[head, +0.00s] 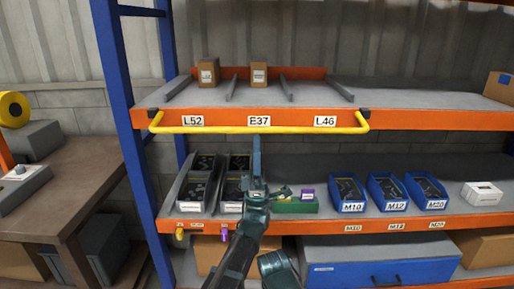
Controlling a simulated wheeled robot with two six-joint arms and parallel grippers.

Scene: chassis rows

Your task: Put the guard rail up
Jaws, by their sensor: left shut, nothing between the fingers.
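The yellow guard rail (215,130) spans the front of the upper orange shelf beam, joined at its ends to dark brackets (152,113). Its long bar sits a little below the brackets, level with the lower part of the labels. My left gripper (257,145) comes up from below in front of the shelves, pointing upward. It is shut and holds nothing. My right gripper is not in view.
Two cardboard boxes (208,72) stand between dividers on the upper shelf. Grey bins (196,192), a green tray (298,205) and blue bins (347,192) sit on the lower shelf. A blue upright (123,90) and a brown workbench (80,190) are at the left.

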